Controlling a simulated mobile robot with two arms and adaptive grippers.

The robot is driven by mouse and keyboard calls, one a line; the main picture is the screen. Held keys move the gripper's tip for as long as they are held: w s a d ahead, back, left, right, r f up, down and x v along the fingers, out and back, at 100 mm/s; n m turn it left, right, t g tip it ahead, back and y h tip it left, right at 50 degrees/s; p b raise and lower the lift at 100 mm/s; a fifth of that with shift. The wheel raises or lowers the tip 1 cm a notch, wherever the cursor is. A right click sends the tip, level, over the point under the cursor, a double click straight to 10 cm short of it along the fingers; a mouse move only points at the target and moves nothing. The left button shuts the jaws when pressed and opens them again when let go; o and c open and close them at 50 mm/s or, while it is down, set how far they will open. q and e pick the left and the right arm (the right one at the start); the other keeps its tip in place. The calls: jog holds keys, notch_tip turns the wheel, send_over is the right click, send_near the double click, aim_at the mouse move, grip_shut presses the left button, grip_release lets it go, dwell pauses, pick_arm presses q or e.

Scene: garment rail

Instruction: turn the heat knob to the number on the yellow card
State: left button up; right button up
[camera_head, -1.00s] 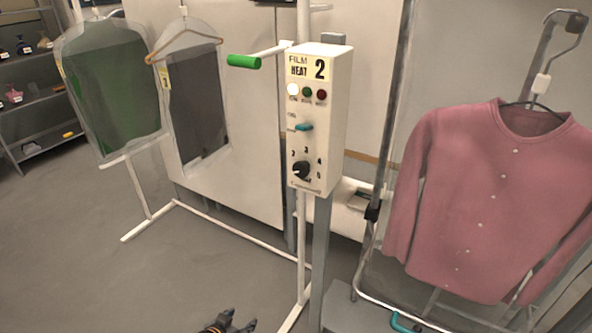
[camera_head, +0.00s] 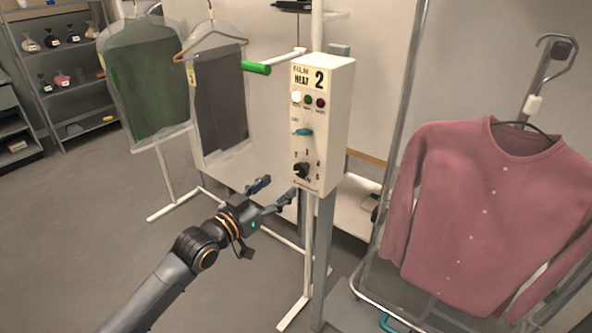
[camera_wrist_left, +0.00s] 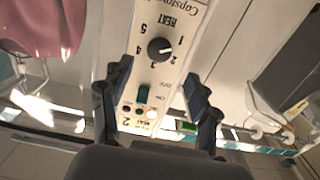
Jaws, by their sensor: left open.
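The white control box (camera_head: 322,140) stands on a post in the middle of the head view. Its yellow card (camera_head: 308,77) reads "HEAT 2". The black heat knob (camera_head: 302,170) sits low on its front, with numbers around it. In the left wrist view the knob (camera_wrist_left: 160,49) appears upside down with a white mark toward the 1 side; its exact setting is hard to read. My left gripper (camera_head: 280,190) is open and empty, left of and slightly below the knob, apart from it. In the wrist view its fingers (camera_wrist_left: 152,105) frame the box. My right gripper is not in view.
A teal switch (camera_head: 303,132) and three lamps sit above the knob. A green-ended handle (camera_head: 256,68) sticks out left of the box. A pink cardigan (camera_head: 480,200) hangs at right, bagged garments (camera_head: 150,85) at left.

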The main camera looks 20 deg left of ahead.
aim_at(299, 171)
pick_arm(q)
jog(key=p+x, duration=0.1)
jog(key=x, duration=0.7)
jog(key=shift+w+d+f, duration=0.1)
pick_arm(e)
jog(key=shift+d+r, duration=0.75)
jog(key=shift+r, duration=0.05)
pick_arm(q)
jog(key=c, duration=1.2)
jog(key=shift+o, duration=0.2)
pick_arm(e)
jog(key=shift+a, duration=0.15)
